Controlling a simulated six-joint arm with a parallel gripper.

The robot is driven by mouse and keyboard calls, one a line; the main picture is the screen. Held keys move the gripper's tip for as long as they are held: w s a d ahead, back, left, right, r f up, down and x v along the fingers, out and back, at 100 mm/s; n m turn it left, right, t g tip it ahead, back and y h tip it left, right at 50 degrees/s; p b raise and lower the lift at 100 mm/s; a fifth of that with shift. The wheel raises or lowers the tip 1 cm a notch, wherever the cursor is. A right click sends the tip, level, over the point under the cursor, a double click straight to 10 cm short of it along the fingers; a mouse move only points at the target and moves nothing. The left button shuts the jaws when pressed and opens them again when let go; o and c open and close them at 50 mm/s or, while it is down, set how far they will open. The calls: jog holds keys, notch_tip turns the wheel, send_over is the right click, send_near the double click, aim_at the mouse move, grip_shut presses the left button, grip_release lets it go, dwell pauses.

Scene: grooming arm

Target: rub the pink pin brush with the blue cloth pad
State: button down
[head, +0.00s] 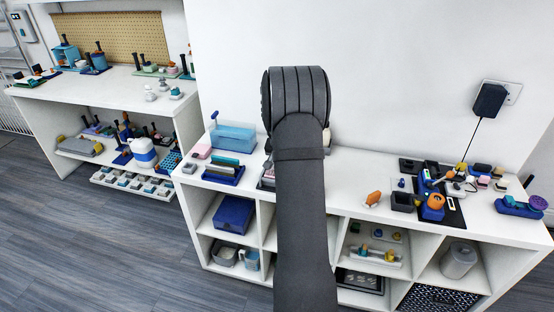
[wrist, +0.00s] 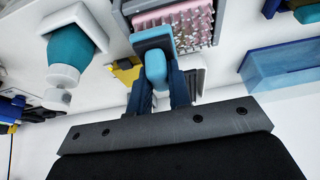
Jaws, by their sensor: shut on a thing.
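In the wrist view the pink pin brush (wrist: 186,22) lies at the top middle, its pink pad full of pale pins, set in a grey frame. My gripper (wrist: 158,78) is shut on the blue cloth pad (wrist: 156,66), a light blue piece with a dark part near its far end. The pad is beside the brush's left edge and appears to overlap its near left corner; I cannot tell whether they touch. In the head view my arm hides the gripper and the pad. A pinkish bit just left of my arm may be the brush.
A teal bottle (wrist: 68,55) in a white holder stands left in the wrist view. A blue translucent bin (wrist: 280,66) is at right; it also shows in the head view (head: 233,138) near the wall. A blue rack (head: 223,174) stands left of my arm.

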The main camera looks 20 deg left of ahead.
jog(key=shift+d, duration=0.9)
jog(key=shift+a, duration=3.95)
jog(key=shift+a+r, duration=0.1)
jog(key=shift+a, duration=0.15)
notch_tip(320, 180, up, 8)
jog(key=shift+d, duration=0.1)
